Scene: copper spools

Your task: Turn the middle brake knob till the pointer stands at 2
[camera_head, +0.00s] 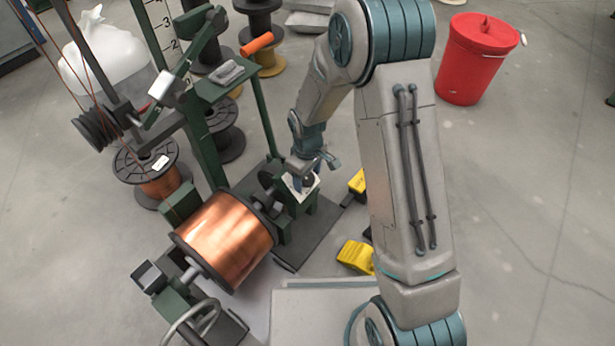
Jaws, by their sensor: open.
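The plate's pointer and numbers are too small and partly covered to read. I cannot make out other brake knobs beside this one, so I cannot tell if it is the middle one.
A large copper spool (225,240) lies on the winder left of the dial. Yellow blocks (356,256) lie on the floor at right. A red bucket (477,60) stands far right on open floor.

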